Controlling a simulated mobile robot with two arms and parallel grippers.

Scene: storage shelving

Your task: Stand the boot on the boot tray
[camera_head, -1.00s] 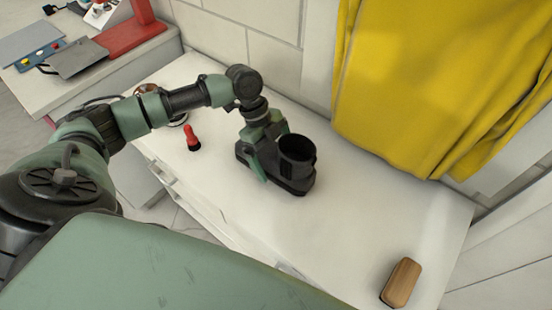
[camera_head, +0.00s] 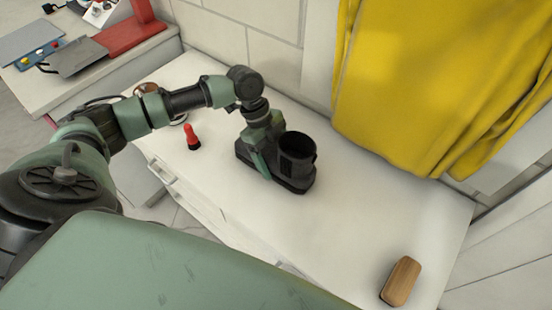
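The black boot (camera_head: 297,160) stands upright on the white worktop, its open shaft facing up and its dark foot pointing to the back left. My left gripper (camera_head: 267,152) reaches down over the foot beside the shaft. Its green fingers are close in on both sides of the foot and look shut on it; they hide part of the boot. I cannot make out a separate boot tray; the dark edge at the bottom looks like the boot's sole. My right gripper is not in view.
A red-capped item (camera_head: 192,138) stands on the worktop (camera_head: 350,220) left of the boot. A wooden brush-like block (camera_head: 401,281) lies at the front right. A yellow cloth (camera_head: 440,80) hangs behind. The worktop between boot and block is clear.

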